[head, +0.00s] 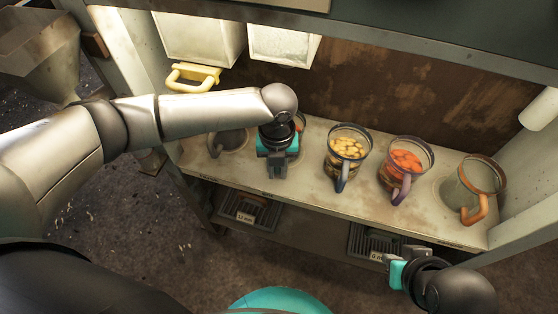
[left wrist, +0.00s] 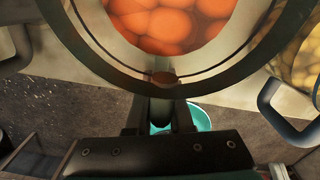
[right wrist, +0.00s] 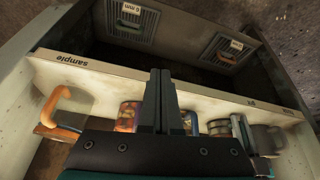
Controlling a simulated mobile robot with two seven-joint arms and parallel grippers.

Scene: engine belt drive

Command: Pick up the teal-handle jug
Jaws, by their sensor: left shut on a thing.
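My left gripper (head: 277,170) is at the front of a jug (head: 299,122) on the shelf, second from the left, and mostly hides it. In the left wrist view the jug (left wrist: 245,62) has a dark greenish rim and holds orange-brown round pieces. The left fingers (left wrist: 160,115) are shut at its near side, where the handle would be. The handle itself is hidden, so I cannot tell its colour. The jug looks upright, but I cannot tell whether it touches the shelf. My right gripper (head: 389,259) is low at the right, its fingers (right wrist: 160,100) together and empty.
Along the shelf (head: 315,197) stand a grey-handled jug (head: 232,140) at left, a blue-handled jug (head: 347,150) with yellow pieces, a purple-handled jug (head: 404,165) with orange pieces, and an orange-handled jug (head: 478,185). A yellow handle (head: 193,75) juts out above left.

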